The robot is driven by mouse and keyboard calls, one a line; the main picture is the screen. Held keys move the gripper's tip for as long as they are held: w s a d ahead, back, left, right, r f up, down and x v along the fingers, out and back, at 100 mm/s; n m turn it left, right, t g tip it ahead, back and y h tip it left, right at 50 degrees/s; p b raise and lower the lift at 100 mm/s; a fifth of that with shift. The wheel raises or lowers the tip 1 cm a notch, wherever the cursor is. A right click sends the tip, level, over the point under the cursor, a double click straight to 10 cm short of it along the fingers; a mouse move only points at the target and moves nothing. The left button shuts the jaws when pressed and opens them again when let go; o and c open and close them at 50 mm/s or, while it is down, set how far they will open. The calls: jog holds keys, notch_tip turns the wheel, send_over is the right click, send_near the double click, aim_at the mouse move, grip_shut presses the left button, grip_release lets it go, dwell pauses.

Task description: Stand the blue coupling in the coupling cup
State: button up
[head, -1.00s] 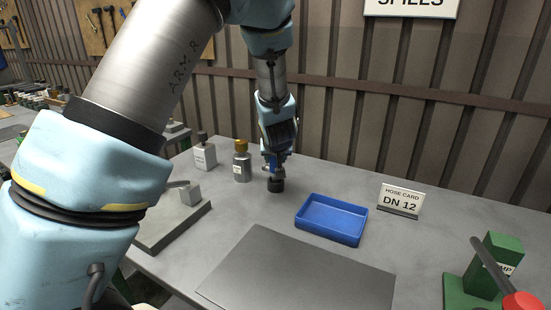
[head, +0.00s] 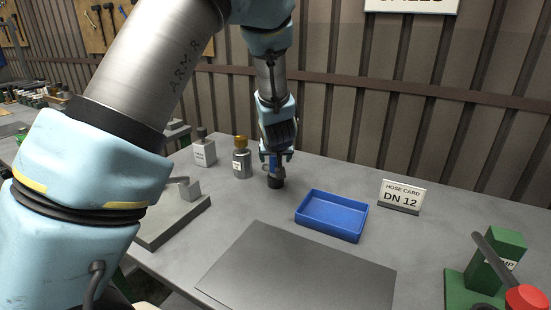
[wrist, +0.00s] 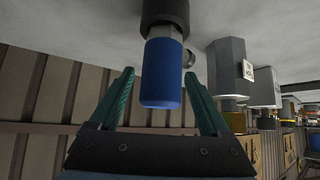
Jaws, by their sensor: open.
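The blue coupling (head: 273,166) stands in the small black coupling cup (head: 276,183) on the grey bench, under my gripper (head: 277,155). In the wrist view, where the bench is at the top, the blue coupling (wrist: 161,85) looks upright, with a metal part between its blue body and the black cup (wrist: 165,14). My gripper (wrist: 159,76) is open, with one green finger on each side of the blue body and a gap on both sides. The end of the coupling inside the cup is hidden.
A blue tray (head: 331,232) lies to the right, with the hose card (head: 401,197) beyond. A flat dark plate (head: 298,275) lies in front.

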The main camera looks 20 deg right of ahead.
jog(key=p+v, duration=0.2)
jog(key=v, duration=0.9)
jog(key=shift+f, duration=0.1)
